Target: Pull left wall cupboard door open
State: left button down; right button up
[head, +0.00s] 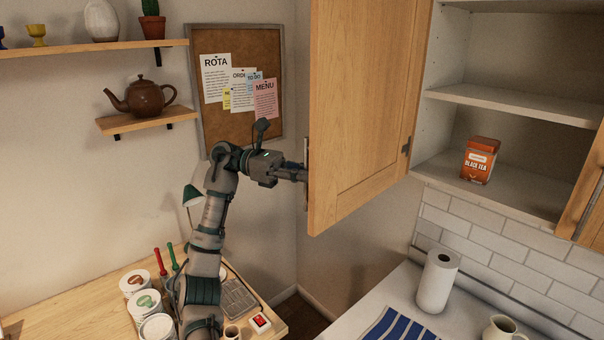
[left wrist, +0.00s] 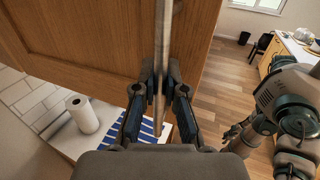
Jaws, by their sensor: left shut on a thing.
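The left wall cupboard door (head: 362,110) is a wooden panel that stands swung well out from the cupboard (head: 500,98), showing its inside. Its hinge is at the right side of the panel in the head view. My left gripper (head: 303,174) is at the door's free edge, shut on the upright metal handle (head: 307,160). In the left wrist view the handle (left wrist: 163,60) runs between the two fingers of the gripper (left wrist: 161,85), with the door (left wrist: 105,35) behind. My right gripper (left wrist: 235,133) seems to show, small and dark, at the right of the left wrist view.
An orange black tea box (head: 480,160) stands on the cupboard's lower shelf. A paper roll (head: 437,281) and a blue striped cloth (head: 398,326) are on the counter below. A cork board (head: 270,45), a teapot shelf (head: 150,122) and a desk with tubs (head: 142,301) are at the left.

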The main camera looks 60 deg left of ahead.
pick_arm(q)
jog(key=shift+a, duration=0.2)
jog(key=c, duration=1.2)
grip_release()
jog(key=shift+a, duration=0.15)
jog(key=v, duration=0.7)
jog(key=shift+a, duration=0.4)
jog(key=shift+s+f, duration=0.1)
